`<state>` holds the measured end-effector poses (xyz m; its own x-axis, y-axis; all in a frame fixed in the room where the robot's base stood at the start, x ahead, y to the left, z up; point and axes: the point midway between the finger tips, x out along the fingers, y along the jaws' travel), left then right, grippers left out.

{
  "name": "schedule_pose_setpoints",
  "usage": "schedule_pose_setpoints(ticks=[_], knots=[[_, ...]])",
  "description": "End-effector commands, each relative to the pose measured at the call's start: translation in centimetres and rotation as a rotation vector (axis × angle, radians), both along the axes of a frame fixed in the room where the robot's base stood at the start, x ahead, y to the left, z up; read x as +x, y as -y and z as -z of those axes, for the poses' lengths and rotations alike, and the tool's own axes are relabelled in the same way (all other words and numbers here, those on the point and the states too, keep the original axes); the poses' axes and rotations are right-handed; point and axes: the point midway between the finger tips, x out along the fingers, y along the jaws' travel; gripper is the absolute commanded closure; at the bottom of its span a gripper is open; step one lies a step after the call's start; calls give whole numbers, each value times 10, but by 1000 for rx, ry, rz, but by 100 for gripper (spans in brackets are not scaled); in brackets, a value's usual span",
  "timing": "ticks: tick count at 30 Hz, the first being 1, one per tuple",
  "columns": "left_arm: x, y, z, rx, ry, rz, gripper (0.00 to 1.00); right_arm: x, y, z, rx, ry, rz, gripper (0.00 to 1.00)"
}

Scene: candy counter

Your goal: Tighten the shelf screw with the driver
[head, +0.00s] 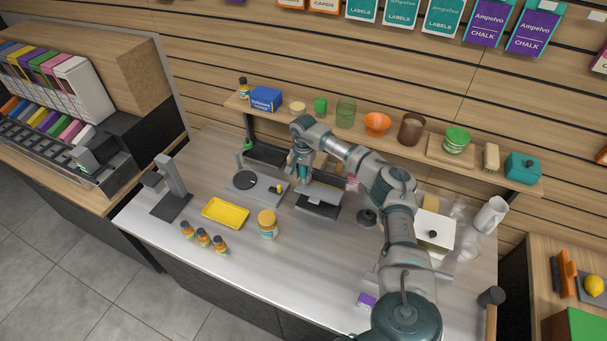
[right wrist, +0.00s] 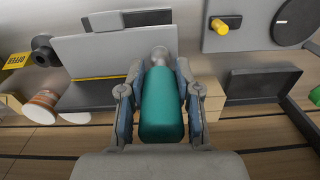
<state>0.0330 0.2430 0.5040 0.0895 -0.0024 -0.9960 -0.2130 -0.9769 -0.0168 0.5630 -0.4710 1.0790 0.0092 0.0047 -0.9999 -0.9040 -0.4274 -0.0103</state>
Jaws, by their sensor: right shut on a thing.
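My right gripper (head: 303,162) is above the back middle of the counter, just in front of the wall shelf. In the right wrist view my right gripper (right wrist: 157,82) is shut around the teal handle of the driver (right wrist: 162,110), with a finger on each side. A grey rounded end shows beyond the fingertips. The driver (head: 304,173) shows only as a small teal patch below the gripper in the head view. The wooden shelf (head: 394,140) runs along the slatted wall. I cannot make out the shelf screw. My left gripper is not in view.
A grey plate with a black disc (head: 245,181) and a yellow knob (head: 276,189) lies left of the gripper. A grey stand (head: 317,194) is below it. A yellow tray (head: 226,213), a jar (head: 267,223) and several small bottles stand nearer.

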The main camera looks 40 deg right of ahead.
Motion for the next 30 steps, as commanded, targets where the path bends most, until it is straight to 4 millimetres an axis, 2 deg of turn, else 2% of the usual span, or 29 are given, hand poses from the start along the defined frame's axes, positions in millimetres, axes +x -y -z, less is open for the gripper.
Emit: schedule_pose_setpoints(ticks=[3,6,26,30], knots=[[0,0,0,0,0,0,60,1,0,0,0,0,172,100],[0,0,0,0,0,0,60,2,0,0,0,0,251,100],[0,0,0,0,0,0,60,2,-1,0,0,0,370,100],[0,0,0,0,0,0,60,3,-1,0,-1,-1,525,100]])
